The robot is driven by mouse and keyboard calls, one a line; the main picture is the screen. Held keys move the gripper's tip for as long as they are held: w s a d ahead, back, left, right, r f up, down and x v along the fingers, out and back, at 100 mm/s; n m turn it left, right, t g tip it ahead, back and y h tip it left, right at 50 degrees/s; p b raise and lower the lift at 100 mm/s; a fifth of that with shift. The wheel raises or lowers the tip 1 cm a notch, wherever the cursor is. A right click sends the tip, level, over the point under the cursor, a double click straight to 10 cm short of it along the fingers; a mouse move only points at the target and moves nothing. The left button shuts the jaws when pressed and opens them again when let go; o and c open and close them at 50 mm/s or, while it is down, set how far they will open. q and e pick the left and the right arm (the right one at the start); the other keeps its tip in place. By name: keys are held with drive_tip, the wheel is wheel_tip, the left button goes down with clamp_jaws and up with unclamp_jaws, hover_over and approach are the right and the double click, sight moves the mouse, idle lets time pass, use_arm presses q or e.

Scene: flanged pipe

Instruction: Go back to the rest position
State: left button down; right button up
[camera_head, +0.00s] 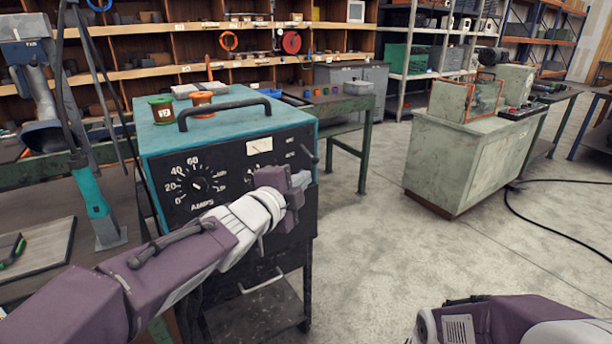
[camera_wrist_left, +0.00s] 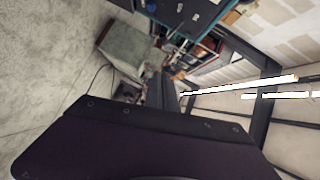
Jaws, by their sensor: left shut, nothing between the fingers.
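My left arm comes in from the lower left of the head view. Its gripper (camera_head: 292,187) is shut and empty, in front of the black front panel of a teal welding machine (camera_head: 225,150). From this angle I cannot tell whether it touches the panel. In the left wrist view a dark part of my own arm fills the bottom, and the fingertips do not show clearly. Part of my right arm shows at the bottom right of the head view; its gripper is out of the picture.
A drill-like machine (camera_head: 36,95) stands at the left. A grey-green cabinet (camera_head: 455,160) stands at the right, with a black cable (camera_head: 560,182) on the floor. The middle floor (camera_head: 370,250) is clear.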

use_arm(q)
drive_tip(key=s+a+f+n+g+y, duration=0.2)
drive_tip(key=a+f+n+g+y, duration=0.3)
drive_tip(key=f, duration=0.6)
drive_tip(key=s+a+f+n+g, duration=0.1)
drive_tip(key=s+a+f+n, duration=0.15)
drive_tip(key=a+f, duration=0.6)
drive_tip(key=s+f+n+g, duration=0.8)
drive_tip(key=s+f+n, duration=0.55)
drive_tip(key=s, duration=0.55)
wheel_tip(320, 180, up, 19)
drive_tip(key=m+p, duration=0.1)
drive_tip(key=p, duration=1.9)
drive_tip(key=shift+w+d+r+y, duration=0.15)
drive_tip(key=shift+y, duration=0.15)
